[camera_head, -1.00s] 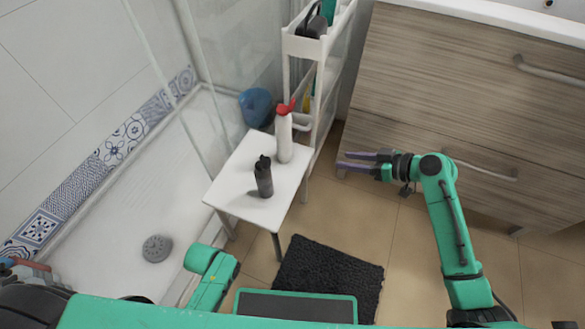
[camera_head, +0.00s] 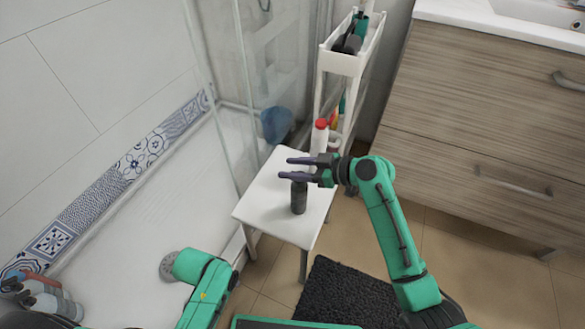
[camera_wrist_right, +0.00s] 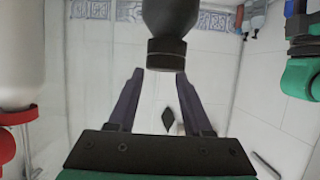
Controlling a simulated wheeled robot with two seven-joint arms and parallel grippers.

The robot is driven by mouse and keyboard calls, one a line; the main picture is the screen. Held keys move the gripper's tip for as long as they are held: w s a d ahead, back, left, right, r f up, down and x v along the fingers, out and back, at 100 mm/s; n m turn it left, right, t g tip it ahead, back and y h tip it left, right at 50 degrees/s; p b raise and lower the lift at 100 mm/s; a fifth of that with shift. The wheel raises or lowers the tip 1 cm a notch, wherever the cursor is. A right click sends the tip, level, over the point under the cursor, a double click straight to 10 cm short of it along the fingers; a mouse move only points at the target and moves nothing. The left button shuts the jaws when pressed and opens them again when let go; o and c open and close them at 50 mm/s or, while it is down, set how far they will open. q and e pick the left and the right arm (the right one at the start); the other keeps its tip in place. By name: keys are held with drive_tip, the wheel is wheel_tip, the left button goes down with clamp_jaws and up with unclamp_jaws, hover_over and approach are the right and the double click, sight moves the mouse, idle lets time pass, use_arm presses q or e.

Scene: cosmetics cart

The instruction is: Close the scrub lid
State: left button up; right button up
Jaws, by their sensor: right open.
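A dark bottle (camera_head: 299,198) stands upright on the small white table (camera_head: 258,216); which bottle is the scrub I cannot tell. A white bottle with a red cap (camera_head: 320,136) stands behind it, partly hidden by my arm. My right gripper (camera_head: 287,168) is open at the dark bottle's top and hides its cap in the head view. In the right wrist view the dark bottle (camera_wrist_right: 168,22) appears upside down, its end near the open fingertips (camera_wrist_right: 160,74), not clasped. The white bottle (camera_wrist_right: 18,55) and its red cap (camera_wrist_right: 5,146) show at left.
A white shelf cart (camera_head: 342,62) with several items stands behind the table, with a blue object (camera_head: 276,124) to its left. A wooden cabinet (camera_head: 480,125) stands at right. A glass shower panel (camera_head: 225,100) is at left. A dark mat (camera_head: 345,295) lies in front.

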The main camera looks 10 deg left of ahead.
drive_tip(key=shift+w+d, duration=0.15)
drive_tip(key=shift+c, duration=0.9)
drive_tip(key=c, duration=0.6)
drive_tip(key=shift+s+a, duration=0.3)
drive_tip(key=shift+s, duration=0.05)
clamp_jaws()
drive_tip(key=shift+w, duration=0.1)
drive_tip(key=shift+o, duration=0.3)
unclamp_jaws()
drive_tip(key=o, duration=0.7)
